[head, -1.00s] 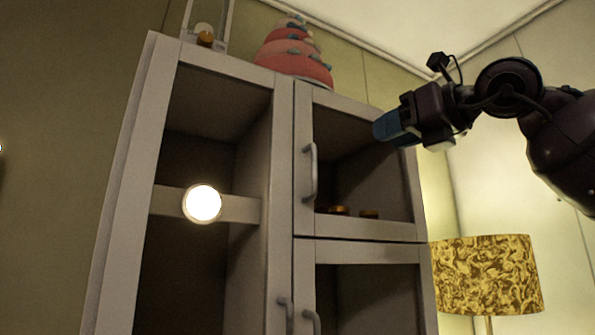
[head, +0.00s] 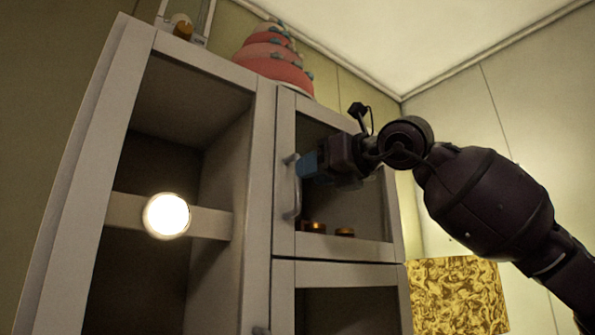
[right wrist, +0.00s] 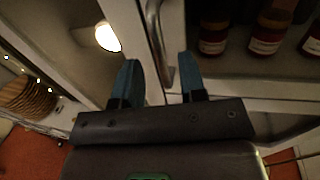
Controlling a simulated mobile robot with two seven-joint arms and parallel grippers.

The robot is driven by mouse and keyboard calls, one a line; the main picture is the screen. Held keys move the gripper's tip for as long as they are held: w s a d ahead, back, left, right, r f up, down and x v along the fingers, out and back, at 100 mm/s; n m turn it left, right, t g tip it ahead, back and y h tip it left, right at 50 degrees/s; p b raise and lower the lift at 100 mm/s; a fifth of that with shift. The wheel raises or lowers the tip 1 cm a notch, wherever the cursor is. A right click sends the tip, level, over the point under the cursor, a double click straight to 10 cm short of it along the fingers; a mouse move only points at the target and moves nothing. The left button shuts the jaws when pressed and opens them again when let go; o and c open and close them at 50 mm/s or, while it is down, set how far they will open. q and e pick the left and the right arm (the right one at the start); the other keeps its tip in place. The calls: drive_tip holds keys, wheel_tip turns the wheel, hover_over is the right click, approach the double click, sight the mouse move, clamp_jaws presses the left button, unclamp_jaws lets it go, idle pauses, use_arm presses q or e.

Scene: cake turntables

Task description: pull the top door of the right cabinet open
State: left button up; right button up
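The top door (head: 285,170) of the right cabinet is a grey frame with a see-through panel, and it looks shut. Its curved grey handle (head: 296,190) is on the door's left side. My right gripper (head: 308,166) is at the upper part of this handle. In the right wrist view, the two blue fingers (right wrist: 158,80) are spread apart, with the handle (right wrist: 158,42) between them. A gap shows on both sides, so the fingers do not grip it. My left gripper is in neither view.
Several jars (right wrist: 268,30) stand behind the panel. A lower door (head: 284,300) sits below. A tiered pink cake (head: 274,58) stands on the cabinet top. A round lamp (head: 167,216) glows at the left section. A patterned lampshade (head: 455,296) stands right of the cabinet.

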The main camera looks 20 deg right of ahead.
sight(298, 208)
drive_tip(key=shift+p+x, duration=0.4)
drive_tip(key=shift+x, duration=1.75)
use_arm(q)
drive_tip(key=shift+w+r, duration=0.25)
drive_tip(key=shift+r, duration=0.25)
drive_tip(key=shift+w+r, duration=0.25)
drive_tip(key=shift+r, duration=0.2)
use_arm(e)
drive_tip(key=c, duration=0.6)
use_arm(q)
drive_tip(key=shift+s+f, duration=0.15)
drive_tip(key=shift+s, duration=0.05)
use_arm(e)
clamp_jaws()
